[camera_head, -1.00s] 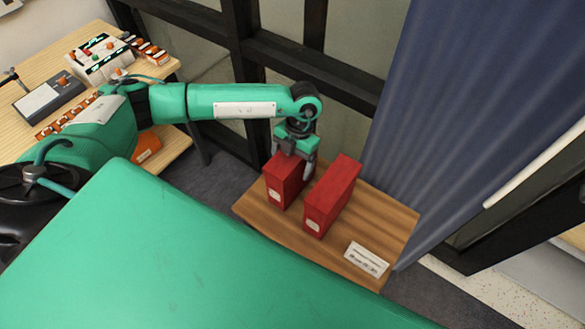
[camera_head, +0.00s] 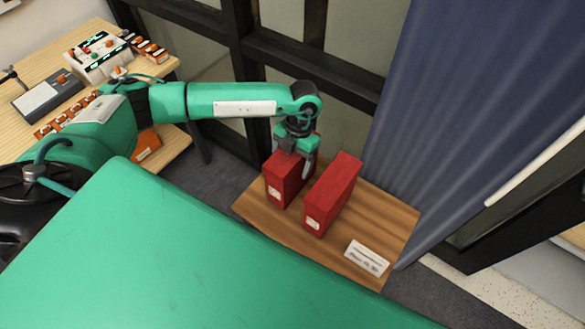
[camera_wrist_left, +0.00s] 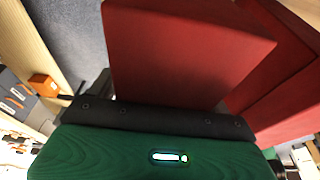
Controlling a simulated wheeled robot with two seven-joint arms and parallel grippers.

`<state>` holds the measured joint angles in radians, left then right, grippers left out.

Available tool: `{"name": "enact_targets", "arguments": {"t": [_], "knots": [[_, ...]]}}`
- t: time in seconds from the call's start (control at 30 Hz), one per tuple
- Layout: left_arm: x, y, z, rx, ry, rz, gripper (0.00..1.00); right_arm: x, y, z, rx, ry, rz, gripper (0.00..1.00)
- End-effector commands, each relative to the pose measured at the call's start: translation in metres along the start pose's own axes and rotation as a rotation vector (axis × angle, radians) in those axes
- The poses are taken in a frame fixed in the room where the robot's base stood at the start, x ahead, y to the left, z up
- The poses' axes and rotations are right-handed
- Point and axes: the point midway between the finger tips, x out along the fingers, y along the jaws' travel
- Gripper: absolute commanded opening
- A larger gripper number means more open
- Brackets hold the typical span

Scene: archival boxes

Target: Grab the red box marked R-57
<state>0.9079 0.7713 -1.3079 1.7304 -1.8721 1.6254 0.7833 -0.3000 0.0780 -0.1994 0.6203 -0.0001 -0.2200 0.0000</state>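Two red boxes stand upright on a small wooden table (camera_head: 355,225). The left red box (camera_head: 281,183) and the right red box (camera_head: 333,195) each have a white label on the front, too small to read, so I cannot tell which is R-57. My left gripper (camera_head: 302,158) is down at the back top of the left box, with one finger showing on its right side, in the gap between the boxes. The other finger is hidden. In the wrist view the left box (camera_wrist_left: 180,55) fills the middle, close to the gripper body. My right gripper is out of view.
A white card (camera_head: 367,257) lies at the table's front right. A blue curtain (camera_head: 470,90) hangs to the right and a dark window frame (camera_head: 340,70) stands behind. A wooden desk (camera_head: 35,75) with devices is at the left.

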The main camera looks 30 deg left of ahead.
Motion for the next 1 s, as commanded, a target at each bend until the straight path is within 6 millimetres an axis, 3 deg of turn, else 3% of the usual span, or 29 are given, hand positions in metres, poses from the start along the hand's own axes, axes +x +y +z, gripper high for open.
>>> {"name": "enact_targets", "arguments": {"t": [0.03,0.37,0.83,1.0], "knots": [[0.0,0.0,0.0,0.0,0.0,0.0,0.7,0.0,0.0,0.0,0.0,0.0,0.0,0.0],[0.0,0.0,0.0,0.0,0.0,0.0,0.05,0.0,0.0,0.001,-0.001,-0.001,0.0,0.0],[-0.009,0.0,-0.002,0.0,-0.001,0.0,0.05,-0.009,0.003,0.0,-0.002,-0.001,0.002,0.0],[-0.036,0.001,-0.009,0.002,-0.006,0.0,0.05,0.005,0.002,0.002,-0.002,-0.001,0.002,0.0]]}}
